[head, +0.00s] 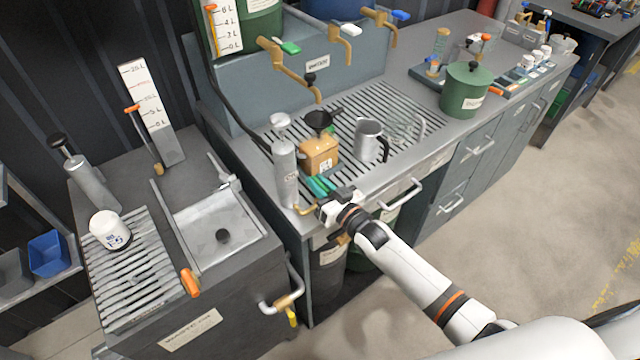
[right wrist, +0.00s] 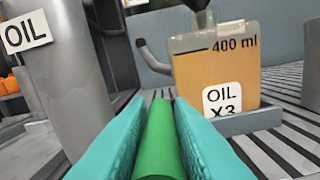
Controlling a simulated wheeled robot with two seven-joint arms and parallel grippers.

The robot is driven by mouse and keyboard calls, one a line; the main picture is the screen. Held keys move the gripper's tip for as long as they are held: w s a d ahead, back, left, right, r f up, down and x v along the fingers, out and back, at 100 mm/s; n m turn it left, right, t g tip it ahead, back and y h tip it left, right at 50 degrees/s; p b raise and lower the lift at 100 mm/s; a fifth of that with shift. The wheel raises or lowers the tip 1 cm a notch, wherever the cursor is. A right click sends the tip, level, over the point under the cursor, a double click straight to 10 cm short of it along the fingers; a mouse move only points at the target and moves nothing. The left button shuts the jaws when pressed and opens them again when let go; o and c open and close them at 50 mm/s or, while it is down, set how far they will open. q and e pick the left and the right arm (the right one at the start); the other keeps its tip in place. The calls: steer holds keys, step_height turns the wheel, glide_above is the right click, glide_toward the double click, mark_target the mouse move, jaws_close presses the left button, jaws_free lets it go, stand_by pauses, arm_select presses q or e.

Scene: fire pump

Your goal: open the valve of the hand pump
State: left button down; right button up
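The hand pump (head: 286,172) is a grey upright cylinder at the front left corner of the grated counter. It has an OIL label, which also shows in the right wrist view (right wrist: 26,32). A brass spout (head: 306,210) is at its foot. My right gripper (head: 321,187) is low beside the pump, to its right. In the right wrist view, its teal pads lie against both sides of a green valve handle (right wrist: 158,145), so it looks shut on it. The handle's far end and the valve body are hidden. My left gripper is out of view.
An orange oil container (head: 319,157) with a black funnel stands just behind my right gripper. A metal jug (head: 370,140) is to its right. A drawer handle (head: 402,193) juts from the counter front. A second pump (head: 92,183) stands on the left bench.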

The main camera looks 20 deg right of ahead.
steer(key=o, duration=0.3)
steer(key=shift+a, duration=0.1)
steer(key=b+v, duration=0.1)
steer(key=v, duration=1.1)
